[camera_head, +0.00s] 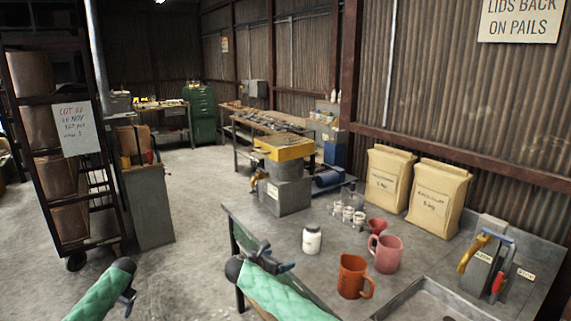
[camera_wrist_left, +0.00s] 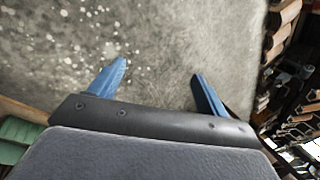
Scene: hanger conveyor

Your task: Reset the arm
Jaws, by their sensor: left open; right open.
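My left arm, in a green quilted sleeve, comes in at the bottom left of the head view. Its gripper (camera_head: 128,291) is small and partly hidden there, over the floor and clear of the bench. In the left wrist view the left gripper (camera_wrist_left: 158,85) has its two blue fingers spread wide, with only bare concrete floor between them. My right arm, also in a green sleeve, reaches up at the lower middle of the head view. Its gripper (camera_head: 272,262) is by the bench's left edge, open, with nothing seen in it.
The grey bench (camera_head: 335,238) holds an orange mug (camera_head: 353,277), a pink mug (camera_head: 386,254), a white jar (camera_head: 311,241) and two paper sacks (camera_head: 438,195). A tall rack (camera_head: 60,150) stands at left. The floor (camera_head: 190,215) between is clear.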

